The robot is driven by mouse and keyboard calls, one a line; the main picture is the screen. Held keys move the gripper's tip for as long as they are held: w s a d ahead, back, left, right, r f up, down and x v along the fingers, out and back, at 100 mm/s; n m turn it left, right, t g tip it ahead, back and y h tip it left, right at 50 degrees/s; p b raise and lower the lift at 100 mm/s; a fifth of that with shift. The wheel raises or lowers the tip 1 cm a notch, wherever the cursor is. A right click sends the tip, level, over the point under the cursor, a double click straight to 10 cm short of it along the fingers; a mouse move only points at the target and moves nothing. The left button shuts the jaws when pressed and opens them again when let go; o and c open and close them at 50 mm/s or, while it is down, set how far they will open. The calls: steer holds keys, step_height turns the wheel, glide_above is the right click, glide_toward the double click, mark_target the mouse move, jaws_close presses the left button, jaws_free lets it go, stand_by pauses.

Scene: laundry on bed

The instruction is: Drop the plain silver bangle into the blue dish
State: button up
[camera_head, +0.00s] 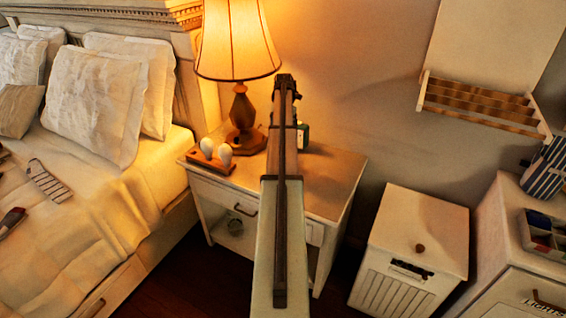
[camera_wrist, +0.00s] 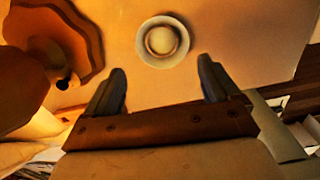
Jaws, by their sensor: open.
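My gripper (camera_wrist: 161,75) is open in the wrist view, its two dark fingers apart with nothing between their tips. A small pale round piece (camera_wrist: 163,41) with concentric rings lies on the light surface just beyond the fingertips, roughly centred between them and apart from them. I cannot tell whether it is the blue dish, the bangle or something else; no blue shows on it. In the head view my arm stands over the nightstand (camera_head: 325,190) and hides part of its top. I cannot make out the silver bangle or the blue dish there.
A lit lamp (camera_head: 240,45) stands at the nightstand's back left. A wooden holder with white bulbs (camera_head: 210,155) sits before it. A dark green item (camera_head: 302,136) is partly hidden behind my arm. The bed (camera_head: 75,220) is left; a white bin (camera_head: 412,240) is right.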

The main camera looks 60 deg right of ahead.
steer(key=shift+r, duration=1.45)
steer(key=w+a+f+m, duration=0.25)
steer(key=a+f, duration=0.55)
steer(key=a, duration=0.4)
steer(key=w+a+f+m+g+y, duration=0.1)
steer(key=w+a+f, duration=0.3)
steer(key=a+f, duration=0.6)
steer(key=w+a+f+m, duration=0.25)
steer(key=a+f, duration=0.35)
steer(key=a, duration=0.8)
steer(key=s+a+f+m+g, duration=0.1)
steer(key=s+a+f+m, duration=0.1)
steer(key=a+f, duration=0.6)
steer(key=s+a+f+m+g, duration=0.15)
steer(key=a+f, duration=0.35)
steer(key=a, duration=0.7)
steer(key=s+a+f+m+g, duration=0.1)
steer(key=s+a+f+m, duration=0.1)
steer(key=s+a, duration=0.5)
steer(key=s+a+f+m+g, duration=0.1)
steer(key=s+a+f+m, duration=0.2)
steer(key=s+a, duration=0.4)
steer(key=s+a+f+m+g+h, duration=0.1)
steer(key=s+a+f, duration=0.4)
steer(key=s, duration=0.6)
steer(key=shift+a+m, duration=0.75)
steer(key=shift+a, duration=0.25)
